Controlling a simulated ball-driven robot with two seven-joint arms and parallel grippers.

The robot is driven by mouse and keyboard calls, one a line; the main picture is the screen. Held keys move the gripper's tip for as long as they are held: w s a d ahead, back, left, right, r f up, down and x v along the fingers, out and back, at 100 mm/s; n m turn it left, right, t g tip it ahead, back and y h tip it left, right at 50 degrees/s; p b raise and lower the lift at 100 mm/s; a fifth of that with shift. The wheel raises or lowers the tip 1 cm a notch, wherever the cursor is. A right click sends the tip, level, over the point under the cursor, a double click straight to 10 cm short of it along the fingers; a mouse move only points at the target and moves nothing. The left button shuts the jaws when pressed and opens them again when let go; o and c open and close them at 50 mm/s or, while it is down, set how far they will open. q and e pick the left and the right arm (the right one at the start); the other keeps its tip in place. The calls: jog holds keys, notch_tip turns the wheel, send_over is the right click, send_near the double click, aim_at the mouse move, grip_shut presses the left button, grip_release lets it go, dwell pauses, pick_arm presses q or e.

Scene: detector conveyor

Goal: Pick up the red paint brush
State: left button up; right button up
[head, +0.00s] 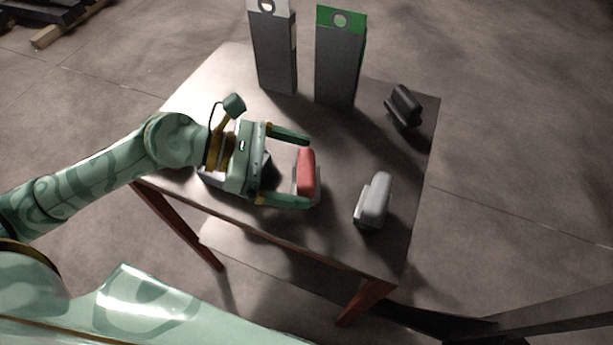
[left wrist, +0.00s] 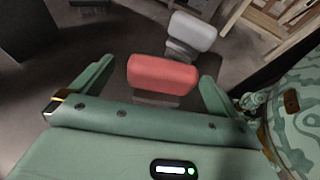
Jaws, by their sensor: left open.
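The red paint brush (head: 306,171) lies on the table, a short red block on a pale grey base. My left gripper (head: 309,172) is open, with one finger on each side of the red brush in the head view. In the left wrist view the red brush (left wrist: 162,74) sits between and slightly beyond the two open fingers (left wrist: 158,80). I cannot tell whether either finger touches it. The right gripper is not in view.
A white brush (head: 375,200) stands right of the red one, and a black brush (head: 404,105) is near the far right edge. Two tall grey boxes, one white-topped (head: 275,60) and one green-topped (head: 340,65), stand at the back. The table (head: 215,85) is clear at the back left.

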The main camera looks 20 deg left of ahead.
aim_at(317, 175)
pick_arm(q)
jog(key=x, duration=0.4)
jog(key=shift+s+d+f+b, duration=0.1)
jog(key=shift+f+b, duration=0.15)
jog(key=shift+b, duration=0.05)
jog(key=c, duration=1.1)
jog(key=shift+c, duration=0.2)
jog(key=shift+r, duration=0.15)
